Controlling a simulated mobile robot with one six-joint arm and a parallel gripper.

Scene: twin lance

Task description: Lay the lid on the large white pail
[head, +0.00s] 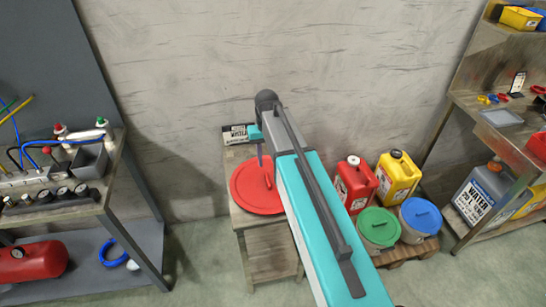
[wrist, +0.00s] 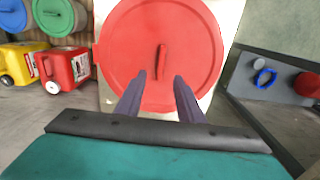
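A round red lid (head: 250,196) with a bar handle lies flat on a small wooden stand (head: 272,262). In the wrist view the lid (wrist: 125,50) fills the upper middle, its handle (wrist: 160,62) upright in the picture. My gripper (wrist: 160,76) is open, its two dark fingers apart and pointing at the lid on either side of the handle's near end. In the head view my gripper (head: 261,152) is above the lid; my arm covers the lid's right part. I cannot tell whether the fingers touch the lid. I cannot make out an open large white pail.
A green-lidded pail (head: 379,242) and blue-lidded pail (head: 415,236) stand on a pallet at right, beside red (head: 355,186) and yellow (head: 397,178) canisters. A small box (head: 236,134) sits at the stand's back. A bench (head: 112,160) is left, shelving (head: 458,101) right.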

